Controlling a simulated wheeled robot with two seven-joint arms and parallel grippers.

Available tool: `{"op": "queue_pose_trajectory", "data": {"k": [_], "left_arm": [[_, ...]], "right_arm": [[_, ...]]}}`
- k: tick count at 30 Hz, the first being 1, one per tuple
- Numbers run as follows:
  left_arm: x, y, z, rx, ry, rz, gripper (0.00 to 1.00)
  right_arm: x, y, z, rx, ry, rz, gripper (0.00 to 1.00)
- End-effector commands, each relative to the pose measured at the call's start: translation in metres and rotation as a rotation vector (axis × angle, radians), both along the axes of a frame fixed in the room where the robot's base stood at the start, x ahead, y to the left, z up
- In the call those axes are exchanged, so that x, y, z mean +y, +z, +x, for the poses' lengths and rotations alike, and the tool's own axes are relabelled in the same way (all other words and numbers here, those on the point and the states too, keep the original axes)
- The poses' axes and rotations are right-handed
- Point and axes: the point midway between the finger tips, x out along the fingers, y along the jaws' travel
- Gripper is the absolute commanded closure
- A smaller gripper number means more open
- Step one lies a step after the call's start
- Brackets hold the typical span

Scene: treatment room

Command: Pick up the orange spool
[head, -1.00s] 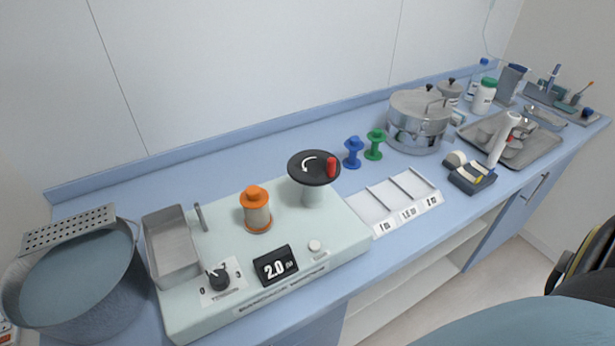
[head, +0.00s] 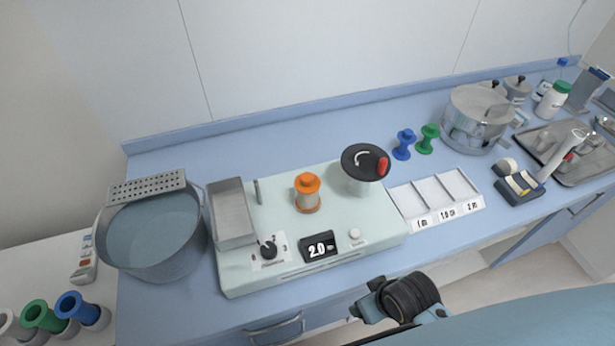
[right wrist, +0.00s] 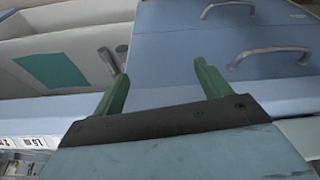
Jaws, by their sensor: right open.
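The orange spool (head: 307,193) stands upright on the pale green machine (head: 284,225), left of its black disc with a red knob (head: 366,162). It has an orange top and base and a paler middle. My right gripper (right wrist: 163,82) shows in the right wrist view with its two green fingers spread apart and nothing between them. It faces blue cabinet fronts with handles, away from the spool. In the head view part of my arm shows at the bottom, in front of the counter. My left gripper is not in view.
A large grey basin (head: 155,240) with a perforated strip stands left of the machine. A three-part tray (head: 437,196), blue (head: 404,144) and green (head: 427,138) spools and a steel pot (head: 477,119) stand to the right. More coloured spools are at lower left.

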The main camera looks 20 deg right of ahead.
Motion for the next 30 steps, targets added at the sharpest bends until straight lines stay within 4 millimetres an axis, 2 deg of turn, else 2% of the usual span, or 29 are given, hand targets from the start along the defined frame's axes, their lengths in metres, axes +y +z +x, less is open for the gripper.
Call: {"op": "queue_pose_trajectory", "data": {"k": [1,8,11,12,24,30], "left_arm": [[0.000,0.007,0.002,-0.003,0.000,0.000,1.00],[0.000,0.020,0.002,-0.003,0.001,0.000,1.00],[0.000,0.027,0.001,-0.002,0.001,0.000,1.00],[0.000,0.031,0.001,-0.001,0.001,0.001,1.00],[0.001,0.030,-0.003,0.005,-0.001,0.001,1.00],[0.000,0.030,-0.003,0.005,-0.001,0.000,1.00]], "right_arm": [[0.000,0.023,0.001,-0.011,0.000,0.001,0.24],[0.000,0.095,0.001,-0.046,0.001,0.005,0.24],[0.001,0.130,0.004,-0.090,0.010,0.016,0.24],[0.005,0.148,0.011,-0.147,0.025,0.033,0.24],[0.037,0.188,0.089,-0.619,0.118,0.177,0.24],[0.043,0.211,0.111,-0.807,0.128,0.225,0.24]]}}
